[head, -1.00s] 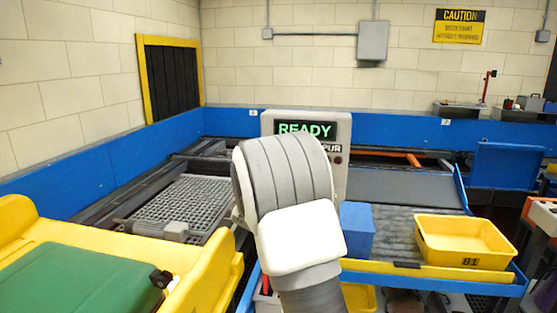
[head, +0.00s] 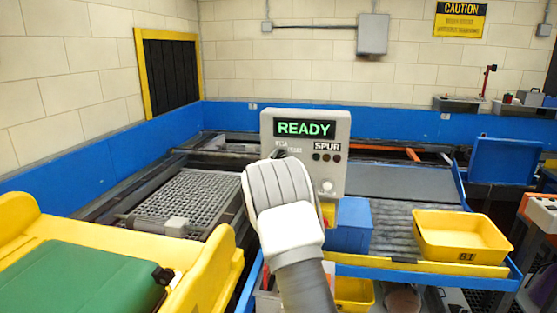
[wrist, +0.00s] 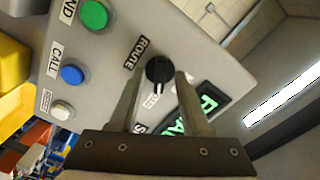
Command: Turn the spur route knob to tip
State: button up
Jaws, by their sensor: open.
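The control panel (head: 340,165) stands at the middle of the head view, with a lit green READY display (head: 305,129) and a SPUR label (head: 327,146). In the wrist view, the black route knob (wrist: 159,69) sits beside the ROUTE label (wrist: 136,53). A pale pointer mark on the knob points towards the bottom of the picture. A small label below it is partly hidden and hard to read. My gripper (wrist: 160,78) is open, with one finger on each side of the knob. I cannot tell whether the fingers touch it. My arm hides the gripper in the head view.
Green (wrist: 93,14), blue (wrist: 72,74) and white (wrist: 62,110) buttons are on the panel left of the knob in the wrist view. A blue bin (head: 350,228) and a yellow tray (head: 461,238) stand right of my arm. A green case (head: 80,270) lies at left.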

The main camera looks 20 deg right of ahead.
grip_shut()
dwell(0.5)
jog(key=n+b, duration=0.1)
jog(key=n, duration=0.4)
jog(key=shift+n, duration=0.4)
jog(key=n, duration=0.5)
jog(key=shift+n+p, duration=0.4)
jog(key=shift+n, duration=0.3)
